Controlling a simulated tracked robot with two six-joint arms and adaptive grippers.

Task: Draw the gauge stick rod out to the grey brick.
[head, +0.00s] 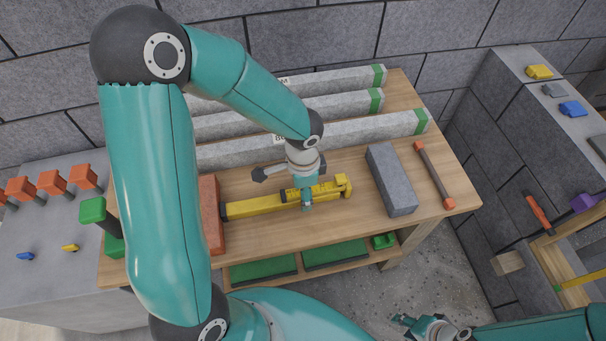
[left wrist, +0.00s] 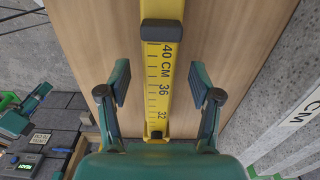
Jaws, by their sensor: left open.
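The yellow gauge stick (head: 262,204) lies on the wooden workbench between a red brick (head: 212,214) and the grey brick (head: 391,180). Its right end stops short of the grey brick. In the left wrist view the stick's scale (left wrist: 165,75) shows 40 CM, 36 and 32, with a dark collar (left wrist: 161,34) across it. My left gripper (left wrist: 161,84) is open, one finger on each side of the stick with gaps, and it hides part of the stick in the head view. My right gripper (head: 405,322) is low at the right, off the bench; its jaw state is unclear.
Several grey bars with green ends (head: 330,103) lie along the bench's back. A red-ended rod (head: 433,174) lies right of the grey brick. Green mats (head: 335,254) are on the lower shelf. Orange-handled items (head: 50,182) stand on the left block. Open floor lies at the front right.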

